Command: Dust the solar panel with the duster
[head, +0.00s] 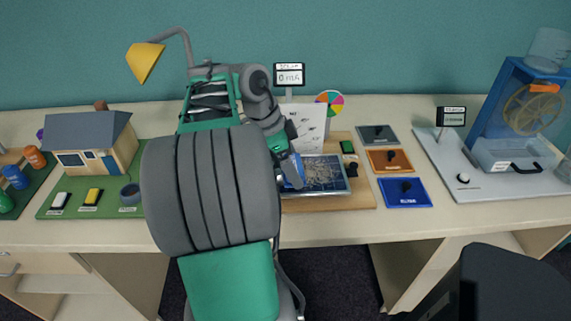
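The solar panel (330,176) is a dark blue rectangle in a light frame on a wooden board (362,196), at the middle of the table. Pale speckles cover its face. My gripper (292,170) is over or beside the panel's left edge, and my arm hides much of that area. A small blue patch shows at the gripper, but I cannot tell whether it is part of a held thing. I cannot make out the duster clearly. Whether the fingers are open or shut does not show.
A lamp (145,61) and a meter reading 0 (289,75) stand behind the panel. A white card (301,127) and a colour wheel (331,101) are close behind it. Three small trays lie right, including a blue one (418,200). A model house (95,142) stands left.

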